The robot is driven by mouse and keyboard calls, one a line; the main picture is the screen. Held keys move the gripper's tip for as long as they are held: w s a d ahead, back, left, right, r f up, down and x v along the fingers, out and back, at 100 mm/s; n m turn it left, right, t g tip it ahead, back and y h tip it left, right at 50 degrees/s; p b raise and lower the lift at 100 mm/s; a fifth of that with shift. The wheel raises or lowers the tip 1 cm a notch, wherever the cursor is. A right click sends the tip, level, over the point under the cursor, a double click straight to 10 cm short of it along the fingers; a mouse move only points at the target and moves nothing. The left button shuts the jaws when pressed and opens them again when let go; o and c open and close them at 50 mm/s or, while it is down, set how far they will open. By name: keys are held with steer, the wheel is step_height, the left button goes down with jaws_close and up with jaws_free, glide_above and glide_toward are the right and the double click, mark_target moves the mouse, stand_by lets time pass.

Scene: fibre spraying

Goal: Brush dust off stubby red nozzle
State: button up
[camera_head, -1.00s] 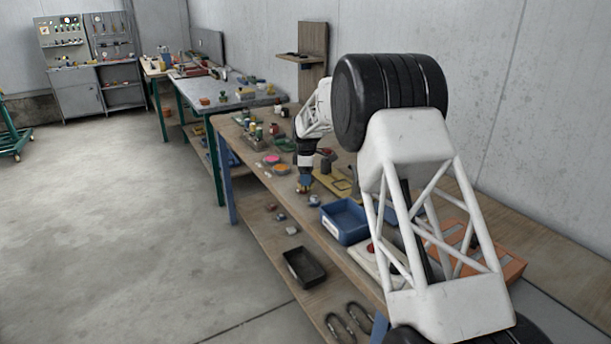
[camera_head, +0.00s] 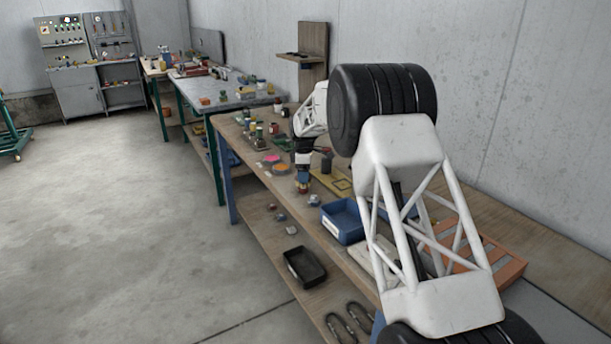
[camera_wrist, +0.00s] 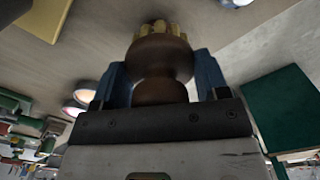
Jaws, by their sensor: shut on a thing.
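My gripper (camera_wrist: 163,82) is shut on a brush (camera_wrist: 160,57) with a rounded brown handle. The brush's short yellow bristles (camera_wrist: 160,28) point away from me, towards the wooden bench surface. In the head view my gripper (camera_head: 303,177) is small, over the bench beside the yellow plate. I cannot tell whether the bristles touch anything. I cannot pick out the stubby red nozzle for certain. A small red item (camera_head: 274,129) stands further back on the bench, but its shape is too small to tell.
A yellow plate (camera_head: 327,178) lies right of my gripper. Pink and orange discs (camera_head: 271,159) lie to its left. A blue tray (camera_head: 343,221) stands nearer, with an orange tray (camera_head: 497,262) to its right. A black tray (camera_head: 304,268) sits on the lower shelf (camera_head: 262,221).

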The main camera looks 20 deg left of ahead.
steer(key=shift+w+a, duration=0.95)
steer(key=shift+w, duration=0.15)
steer(key=shift+r, duration=0.1)
steer(key=shift+r, duration=2.95)
steer(key=shift+r, duration=0.1)
steer(key=shift+r, duration=1.4)
steer(key=s+d+f+m, duration=0.1)
steer(key=s+d+f, duration=0.1)
steer(key=s+f, duration=0.5)
steer(key=shift+s+d+f, duration=0.2)
steer(key=shift+s+d, duration=0.05)
steer(key=shift+s, duration=0.65)
